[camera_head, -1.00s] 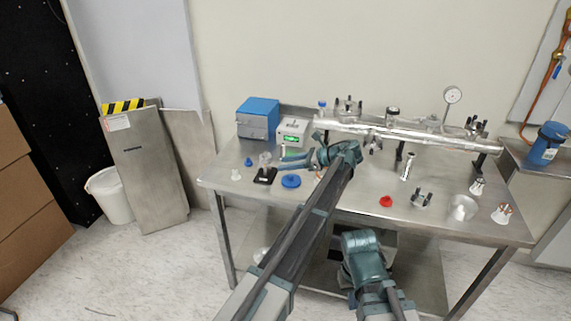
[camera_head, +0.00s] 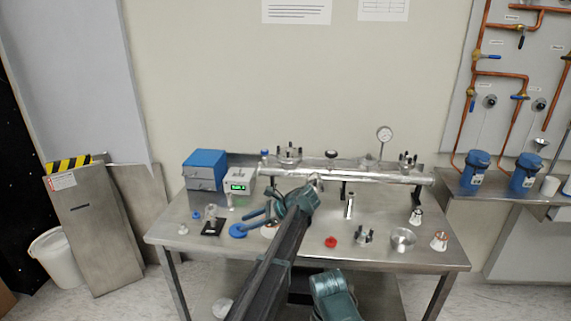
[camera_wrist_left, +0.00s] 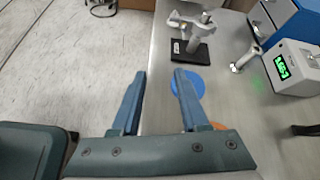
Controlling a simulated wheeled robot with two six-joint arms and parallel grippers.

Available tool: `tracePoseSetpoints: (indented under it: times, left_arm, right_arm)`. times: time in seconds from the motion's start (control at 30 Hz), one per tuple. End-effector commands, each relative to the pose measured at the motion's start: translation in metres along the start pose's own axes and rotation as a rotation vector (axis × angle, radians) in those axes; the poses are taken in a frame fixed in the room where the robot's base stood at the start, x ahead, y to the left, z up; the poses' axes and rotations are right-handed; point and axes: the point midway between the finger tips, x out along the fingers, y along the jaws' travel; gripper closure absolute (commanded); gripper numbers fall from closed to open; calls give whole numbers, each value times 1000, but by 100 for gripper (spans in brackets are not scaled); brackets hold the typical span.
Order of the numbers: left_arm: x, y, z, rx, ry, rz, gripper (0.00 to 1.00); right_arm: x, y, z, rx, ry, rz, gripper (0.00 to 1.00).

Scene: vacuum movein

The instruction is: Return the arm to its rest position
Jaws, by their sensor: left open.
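My left arm reaches in over the metal table (camera_head: 300,240). Its gripper (camera_head: 250,217) is above the table's left part, close to a flat blue disc (camera_head: 238,231). In the left wrist view the gripper (camera_wrist_left: 160,76) is open, with nothing between its two fingers. The blue disc (camera_wrist_left: 187,83) shows there partly behind the right finger. The tips point toward a black-based device (camera_wrist_left: 192,50) near the table edge. A teal part of my body is low in the head view; no right gripper shows.
A white box with a green display (camera_head: 238,186) and a blue cabinet (camera_head: 205,168) stand at the back left. A silver tube assembly (camera_head: 350,172) runs along the back. A red piece (camera_head: 331,242) and several small metal parts lie to the right. Metal panels lean at left.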

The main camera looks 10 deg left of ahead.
Motion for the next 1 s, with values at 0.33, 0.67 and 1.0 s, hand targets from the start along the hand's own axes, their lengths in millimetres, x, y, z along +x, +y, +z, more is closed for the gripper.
tracePoseSetpoints:
  times: [0.33, 0.67, 1.0]
  left_arm:
    - [46, 193, -30, -769, 513, 379, 56]
    - [23, 274, -45, -1178, 692, 738, 56]
    - [-39, 303, -47, -1149, 710, 790, 56]
  right_arm:
    - [0, 0, 0, 0, 0, 0, 100]
    - [0, 0, 0, 0, 0, 0, 100]
    - [-25, 2, 2, 0, 0, 0, 100]
